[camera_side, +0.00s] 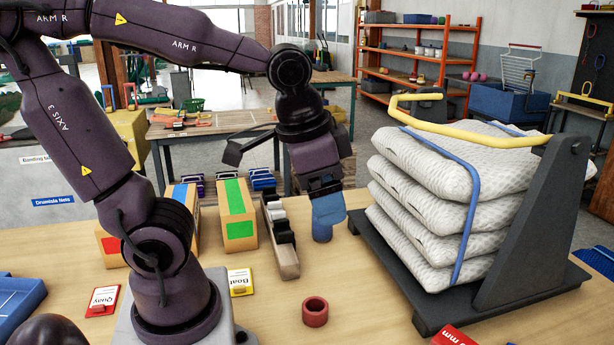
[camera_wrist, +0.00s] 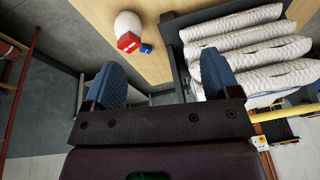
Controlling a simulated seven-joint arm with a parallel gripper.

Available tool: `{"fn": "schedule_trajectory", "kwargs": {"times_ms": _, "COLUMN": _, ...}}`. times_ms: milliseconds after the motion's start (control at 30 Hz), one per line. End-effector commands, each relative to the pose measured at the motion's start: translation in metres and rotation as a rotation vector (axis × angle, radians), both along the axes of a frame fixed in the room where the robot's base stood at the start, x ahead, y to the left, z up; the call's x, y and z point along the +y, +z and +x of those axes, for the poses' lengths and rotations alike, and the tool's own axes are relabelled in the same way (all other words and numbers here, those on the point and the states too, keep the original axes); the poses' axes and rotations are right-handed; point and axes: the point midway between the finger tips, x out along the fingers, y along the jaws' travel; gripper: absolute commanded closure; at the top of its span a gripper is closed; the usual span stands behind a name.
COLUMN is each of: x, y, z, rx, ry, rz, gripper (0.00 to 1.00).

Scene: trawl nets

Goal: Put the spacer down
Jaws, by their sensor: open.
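A short dark-red ring (camera_side: 315,311), which looks like the spacer, stands on the wooden table near the front middle in the side view. Nothing touches it. My gripper (camera_side: 325,222) hangs above the table behind the ring, left of the bag rack. In the wrist view my gripper (camera_wrist: 160,72) has its two blue fingers wide apart with nothing between them. The ring cannot be made out in the wrist view. In the side view one finger largely overlaps the other.
A dark rack (camera_side: 565,190) with stacked white mesh bags (camera_side: 440,205) and a yellow bar stands right. Taped cartons (camera_side: 238,228) and a long wooden tray (camera_side: 287,262) stand left. Quay (camera_side: 103,300) and Boat (camera_side: 240,281) cards lie in front. Table around the ring is clear.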

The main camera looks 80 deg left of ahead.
Motion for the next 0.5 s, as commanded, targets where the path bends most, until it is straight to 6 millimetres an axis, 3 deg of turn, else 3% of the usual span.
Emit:
{"fn": "schedule_trajectory", "kwargs": {"times_ms": 200, "x": 0.0, "y": 0.02, "z": -0.02, "rx": -0.184, "ry": 0.088, "rz": -0.083, "gripper": 0.18}}
{"fn": "schedule_trajectory", "kwargs": {"times_ms": 500, "x": -0.001, "y": 0.022, "z": -0.023, "rx": -0.213, "ry": 0.102, "rz": -0.1, "gripper": 0.18}}
